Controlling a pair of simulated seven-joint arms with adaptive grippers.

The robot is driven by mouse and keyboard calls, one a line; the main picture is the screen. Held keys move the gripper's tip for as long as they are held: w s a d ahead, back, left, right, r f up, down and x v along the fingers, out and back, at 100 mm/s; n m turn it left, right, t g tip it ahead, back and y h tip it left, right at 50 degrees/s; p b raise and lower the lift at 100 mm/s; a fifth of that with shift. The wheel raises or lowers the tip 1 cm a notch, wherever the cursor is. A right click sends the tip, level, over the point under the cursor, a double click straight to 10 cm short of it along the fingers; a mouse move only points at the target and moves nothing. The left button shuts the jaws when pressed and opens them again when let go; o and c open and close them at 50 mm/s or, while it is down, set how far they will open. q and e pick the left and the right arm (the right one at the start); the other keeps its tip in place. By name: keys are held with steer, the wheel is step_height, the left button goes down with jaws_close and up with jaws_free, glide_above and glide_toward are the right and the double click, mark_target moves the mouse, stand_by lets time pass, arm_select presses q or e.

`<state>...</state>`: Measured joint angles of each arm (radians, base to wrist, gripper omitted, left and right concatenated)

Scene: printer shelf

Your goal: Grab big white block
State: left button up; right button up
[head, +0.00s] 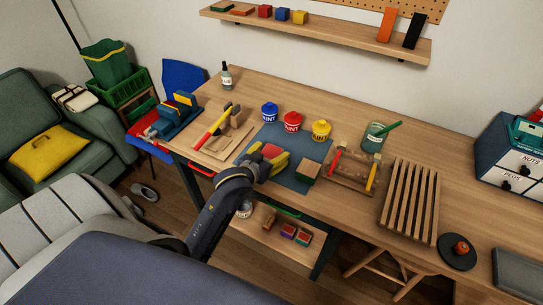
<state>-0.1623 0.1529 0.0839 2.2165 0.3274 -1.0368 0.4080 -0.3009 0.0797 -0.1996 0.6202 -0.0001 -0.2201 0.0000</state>
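I see no big white block in the head view. A green-topped wooden block (308,171) sits to the right on the mat. My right gripper is not in view.
Blue (269,112), red (292,121) and yellow (321,130) paint pots stand behind the mat. A slatted wooden rack (410,201) lies to the right. A low shelf (270,238) under the bench holds small blocks. A wall shelf (330,35) hangs above.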

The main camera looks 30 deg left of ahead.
arm_select(q)
steer(key=c, duration=1)
steer(key=shift+o, duration=0.2)
